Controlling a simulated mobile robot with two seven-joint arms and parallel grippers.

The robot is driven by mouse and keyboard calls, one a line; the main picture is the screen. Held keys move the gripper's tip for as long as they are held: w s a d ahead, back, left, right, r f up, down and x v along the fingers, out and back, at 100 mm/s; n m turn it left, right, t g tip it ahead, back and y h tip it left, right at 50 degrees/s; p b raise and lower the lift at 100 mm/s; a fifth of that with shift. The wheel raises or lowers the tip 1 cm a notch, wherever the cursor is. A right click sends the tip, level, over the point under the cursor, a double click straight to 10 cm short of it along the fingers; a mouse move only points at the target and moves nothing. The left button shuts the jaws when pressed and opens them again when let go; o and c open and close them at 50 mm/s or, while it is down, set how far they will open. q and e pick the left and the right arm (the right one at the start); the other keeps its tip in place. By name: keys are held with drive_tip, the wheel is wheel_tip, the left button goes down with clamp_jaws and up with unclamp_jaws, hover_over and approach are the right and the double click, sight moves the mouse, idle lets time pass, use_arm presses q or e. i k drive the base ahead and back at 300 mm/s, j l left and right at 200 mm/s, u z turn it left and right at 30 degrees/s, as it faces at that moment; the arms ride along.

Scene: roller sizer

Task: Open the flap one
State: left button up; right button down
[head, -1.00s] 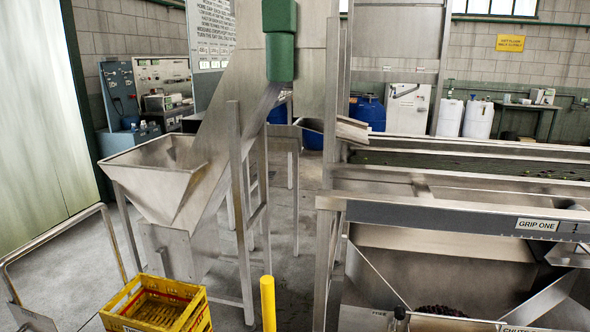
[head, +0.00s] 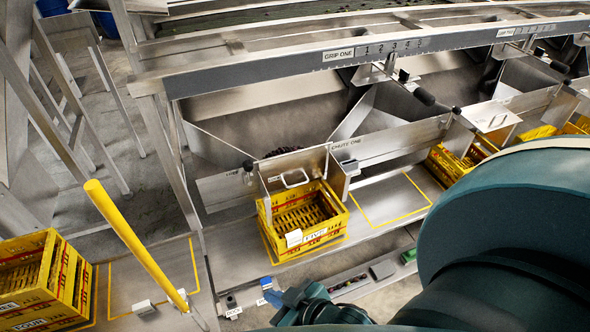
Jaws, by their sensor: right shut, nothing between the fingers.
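Below the sign reading CHUTE ONE (head: 345,143) and to its left, a metal panel with a pale bar handle (head: 291,180) stands above a yellow crate (head: 300,225). It looks like flap one, but I see no flap label. Dark round things (head: 284,151) lie behind it. My right gripper (head: 272,296) is low in the picture, below the crate and well apart from the panel. It is shut and touches nothing that I can see. My dark teal right arm covers the lower right. My left gripper is not in view.
A grey rail marked GRIP ONE (head: 338,54) with numbers runs above the chute. A yellow-outlined spot (head: 391,201) right of the crate is empty.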

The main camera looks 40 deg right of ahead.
sight(296, 174)
drive_tip(key=k+l, duration=0.25)
drive_tip(key=l, duration=0.15)
drive_tip(key=k+l+z, duration=0.1)
drive_tip(key=l, duration=0.3)
drive_tip(key=k+l, duration=0.35)
